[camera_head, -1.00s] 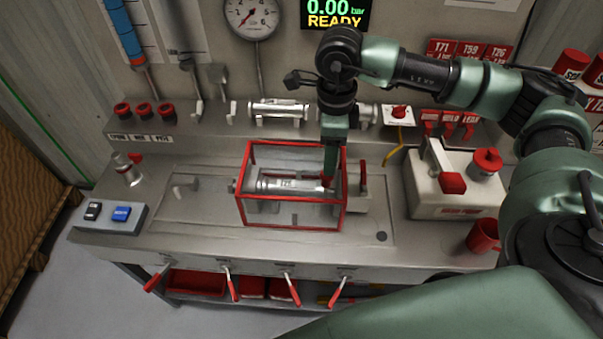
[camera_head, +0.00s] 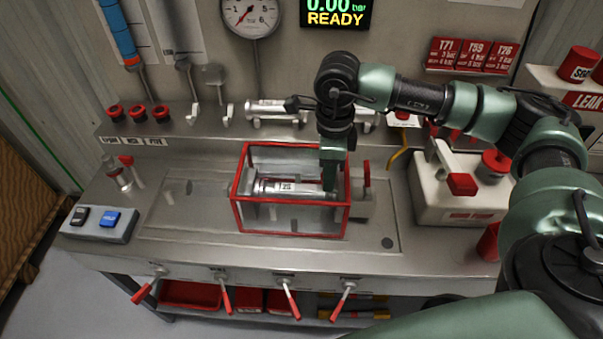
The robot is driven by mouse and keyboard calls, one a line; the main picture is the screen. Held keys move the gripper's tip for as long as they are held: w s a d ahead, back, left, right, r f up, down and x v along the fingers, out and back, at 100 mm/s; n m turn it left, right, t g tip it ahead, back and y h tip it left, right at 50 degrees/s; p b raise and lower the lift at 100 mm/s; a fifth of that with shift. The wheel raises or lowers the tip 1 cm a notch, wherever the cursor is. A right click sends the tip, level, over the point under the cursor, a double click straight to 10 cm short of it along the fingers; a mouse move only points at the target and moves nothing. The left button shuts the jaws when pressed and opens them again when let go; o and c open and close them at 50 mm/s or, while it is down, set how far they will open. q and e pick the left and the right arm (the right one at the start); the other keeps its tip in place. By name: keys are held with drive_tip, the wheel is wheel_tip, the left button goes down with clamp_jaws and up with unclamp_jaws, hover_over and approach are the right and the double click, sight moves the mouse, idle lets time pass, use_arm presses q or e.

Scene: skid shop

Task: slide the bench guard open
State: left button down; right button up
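The bench guard (camera_head: 240,187) is a clear box with a red frame. It stands on the middle of the bench around a silver cylinder with a white label (camera_head: 284,188). My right gripper (camera_head: 330,183) comes down from above at the guard's right end, pointing down. Its fingers overlap the guard's upper right part. I cannot tell whether they touch the frame, are inside it, or are open or shut. The arm hides part of the guard's back right. My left gripper is out of view.
A red-handled clamp (camera_head: 366,178) stands just right of the guard. A white leak-test box (camera_head: 455,190) is further right. A two-button panel (camera_head: 97,222) is at the left. The bench top (camera_head: 190,215) left of the guard is mostly clear.

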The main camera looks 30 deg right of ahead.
sight(265, 183)
drive_tip(key=shift+w+a+b, duration=0.25)
drive_tip(key=shift+w+a, duration=0.25)
drive_tip(key=shift+a, duration=0.3)
drive_tip(key=shift+w+a+b, duration=0.25)
drive_tip(key=shift+w+a, duration=0.2)
drive_tip(key=shift+a, duration=0.3)
drive_tip(key=shift+w+a+b, duration=0.25)
drive_tip(key=shift+w+a, duration=0.2)
drive_tip(key=shift+a, duration=0.3)
drive_tip(key=shift+w+a+b, duration=0.25)
drive_tip(key=shift+w+a, duration=0.2)
drive_tip(key=shift+a, duration=0.25)
drive_tip(key=shift+w+a+b, duration=0.3)
drive_tip(key=shift+w+a, duration=0.2)
drive_tip(key=shift+a, duration=0.25)
drive_tip(key=shift+w+a+b, duration=0.25)
drive_tip(key=shift+w+a, duration=0.2)
drive_tip(key=shift+a, duration=0.3)
drive_tip(key=shift+w+a+b, duration=0.25)
drive_tip(key=shift+w+a, duration=0.2)
drive_tip(key=shift+a, duration=0.3)
drive_tip(key=shift+w+a+b, duration=0.25)
drive_tip(key=shift+w+a, duration=0.2)
drive_tip(key=shift+a, duration=0.25)
